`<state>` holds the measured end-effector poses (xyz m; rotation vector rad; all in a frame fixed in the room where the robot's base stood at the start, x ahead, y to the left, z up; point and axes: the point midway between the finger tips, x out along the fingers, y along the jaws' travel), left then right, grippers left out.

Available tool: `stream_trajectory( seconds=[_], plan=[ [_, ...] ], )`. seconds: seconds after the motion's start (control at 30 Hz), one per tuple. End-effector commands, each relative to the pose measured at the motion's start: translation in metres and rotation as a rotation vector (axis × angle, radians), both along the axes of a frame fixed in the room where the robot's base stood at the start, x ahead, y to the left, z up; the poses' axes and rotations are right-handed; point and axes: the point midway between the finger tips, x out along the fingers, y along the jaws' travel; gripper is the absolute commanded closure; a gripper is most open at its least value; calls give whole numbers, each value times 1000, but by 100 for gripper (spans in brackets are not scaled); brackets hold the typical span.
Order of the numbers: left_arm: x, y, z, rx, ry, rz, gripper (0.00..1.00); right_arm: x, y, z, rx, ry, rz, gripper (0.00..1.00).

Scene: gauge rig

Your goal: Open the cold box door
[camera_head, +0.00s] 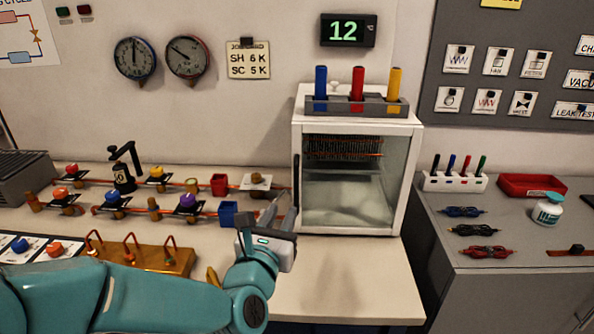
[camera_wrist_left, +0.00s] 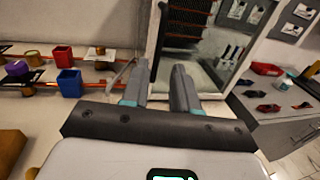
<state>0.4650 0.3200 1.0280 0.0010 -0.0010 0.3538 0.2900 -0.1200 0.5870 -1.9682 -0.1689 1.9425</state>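The cold box (camera_head: 408,118) is a white cabinet on the bench, with a glass-fronted door (camera_head: 350,190) that looks closed. A dark upright handle (camera_head: 296,178) runs along the door's left edge; it also shows in the left wrist view (camera_wrist_left: 161,38). My left gripper (camera_head: 280,208) is at the lower left corner of the box, just below the handle. In the left wrist view its two fingers (camera_wrist_left: 166,82) are apart, with the handle's lower end close to the left finger. Whether they touch is unclear. My right gripper is not in view.
A rack of blue, red and yellow cylinders (camera_head: 357,104) sits on top of the box. Left of it are copper pipes with valves, a red cup (camera_head: 219,184) and a blue cup (camera_head: 228,213). The bench (camera_head: 345,285) in front of the box is clear. A grey cabinet stands at right.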

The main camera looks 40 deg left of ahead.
Motion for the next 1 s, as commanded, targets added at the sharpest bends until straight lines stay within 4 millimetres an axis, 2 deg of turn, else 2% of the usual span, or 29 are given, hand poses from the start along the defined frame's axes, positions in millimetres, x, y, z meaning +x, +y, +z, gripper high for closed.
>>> stream_trajectory(
  seconds=[0.03,0.1,0.3,0.5,0.67,0.93,1.0],
  plan=[
    [9,4,4,-1,7,1,71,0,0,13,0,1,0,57],
    [26,9,0,0,4,0,71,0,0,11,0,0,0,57],
    [71,25,0,0,3,0,71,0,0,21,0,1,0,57],
    [102,37,-1,-1,2,-1,71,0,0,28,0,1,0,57],
    [112,41,-1,0,1,-1,71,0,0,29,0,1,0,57],
    [113,41,-2,0,1,-1,71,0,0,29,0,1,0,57],
    [113,41,-2,0,1,-1,94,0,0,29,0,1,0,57]
  ],
)
